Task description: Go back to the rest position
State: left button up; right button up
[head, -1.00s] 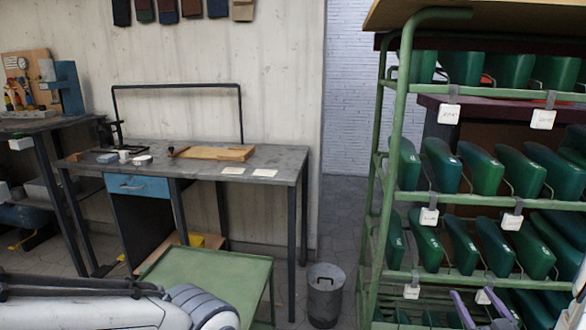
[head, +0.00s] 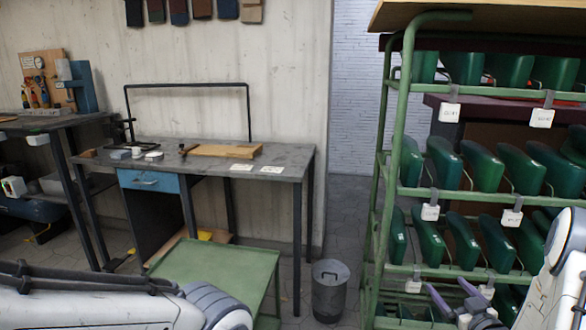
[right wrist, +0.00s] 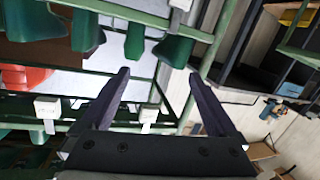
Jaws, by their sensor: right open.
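My right gripper (head: 447,291) is in the lower right of the head view, in front of the green rack (head: 396,130). Its two dark purple fingers are apart, with nothing between them. In the right wrist view the gripper (right wrist: 159,76) also shows spread and empty, with rack bars and green shoe lasts beyond it. My left arm crosses the lower left of the head view, and its gripper is out of the picture.
The rack holds rows of green lasts (head: 482,168) with white tags. A workbench (head: 290,160) with a blue drawer stands at the back left. A green low table (head: 220,265) and a metal bin (head: 329,291) stand in front of it.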

jog(key=w+a+r+n+g, duration=0.1)
jog(key=w+a+g, duration=0.1)
jog(key=a, duration=0.5)
jog(key=w+a+r+n+g, duration=0.1)
jog(key=w+a+g, duration=0.15)
jog(key=a, duration=0.45)
jog(key=s+a+r+g, duration=0.2)
jog(key=s+a+g, duration=0.3)
jog(key=a, duration=0.5)
jog(key=s+a+r+n+g, duration=0.15)
jog(key=s+a, duration=0.25)
jog(key=s, duration=0.6)
jog(key=s+a+r+n+g+y, duration=0.1)
jog(key=s+a+g, duration=0.3)
jog(key=s, duration=0.7)
jog(key=s+a+r+n+g, duration=0.15)
jog(key=s+a, duration=0.35)
jog(key=s, duration=0.5)
notch_tip(320, 180, up, 34)
jog(key=p, duration=3.4)
jog(key=shift+w, duration=0.25)
jog(key=shift+f, duration=0.1)
